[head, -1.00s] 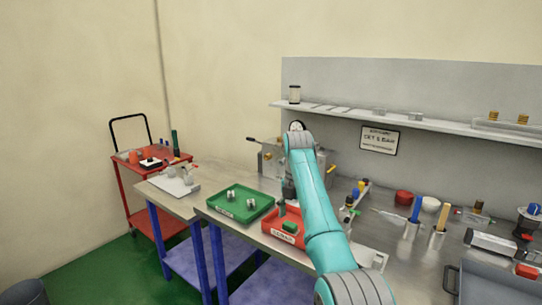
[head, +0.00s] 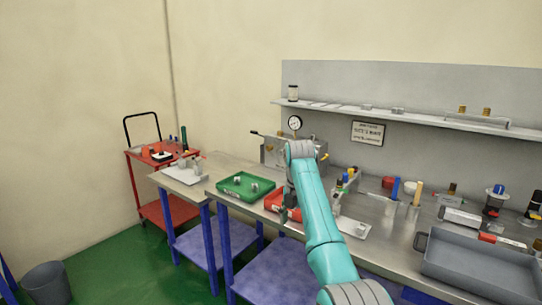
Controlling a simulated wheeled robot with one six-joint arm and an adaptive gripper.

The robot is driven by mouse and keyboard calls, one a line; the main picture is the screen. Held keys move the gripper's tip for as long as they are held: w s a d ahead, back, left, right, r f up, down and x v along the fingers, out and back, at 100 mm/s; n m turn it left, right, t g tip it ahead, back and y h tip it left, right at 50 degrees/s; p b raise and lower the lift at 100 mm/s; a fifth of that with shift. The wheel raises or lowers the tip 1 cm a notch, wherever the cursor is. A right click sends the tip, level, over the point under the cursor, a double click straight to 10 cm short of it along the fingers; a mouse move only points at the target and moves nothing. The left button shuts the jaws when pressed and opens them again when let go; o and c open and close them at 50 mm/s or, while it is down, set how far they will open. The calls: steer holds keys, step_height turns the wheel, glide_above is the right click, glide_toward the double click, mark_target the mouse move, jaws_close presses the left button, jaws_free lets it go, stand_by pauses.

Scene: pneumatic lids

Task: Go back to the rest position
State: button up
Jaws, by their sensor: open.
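The red tray (head: 272,202) sits on the metal bench and is partly hidden behind my gripper and arm. The green tray (head: 233,193) stands to its left with small pale metal parts (head: 254,187) in it.
A grey tray (head: 480,272) lies at the bench's right end. A gauge (head: 294,123) rises from a metal fixture behind my arm. A wall shelf (head: 400,115) runs above. A red trolley (head: 165,211) stands at the left, a bin (head: 47,283) on the green floor.

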steer(key=s+d+f+m+t, duration=0.2)
steer(key=s+f+m, duration=0.1)
steer(key=f, duration=1.2)
steer(key=s+d+f+m+t, duration=0.1)
steer(key=s+f+m, duration=0.2)
steer(key=f, duration=1.1)
steer(key=s+d+f+m+t, duration=0.2)
steer(key=s+f+m, duration=0.2)
steer(key=s+f, duration=0.5)
steer(key=s+d+f+m+t, duration=0.2)
steer(key=s+f+m, duration=0.2)
steer(key=s+f, duration=0.5)
steer(key=s+d+r+m+t, duration=0.1)
steer(key=s+r+m+t, duration=0.2)
steer(key=s, duration=1)
steer(key=s+d+r+m+t, duration=0.15)
steer(key=s+r+m, duration=0.25)
steer(key=s, duration=0.9)
steer(key=s+r+m+t, duration=0.1)
steer(key=s+r+m, duration=0.2)
steer(key=s+r, duration=0.6)
steer(key=s+d+r+m+t, duration=0.1)
steer(key=s+r+m, duration=0.3)
steer(key=s+r, duration=0.5)
step_height(320, 180, up, 6)
steer(key=shift+d+f+t, duration=0.15)
steer(key=shift+d+t, duration=0.1)
steer(key=shift+t, duration=0.3)
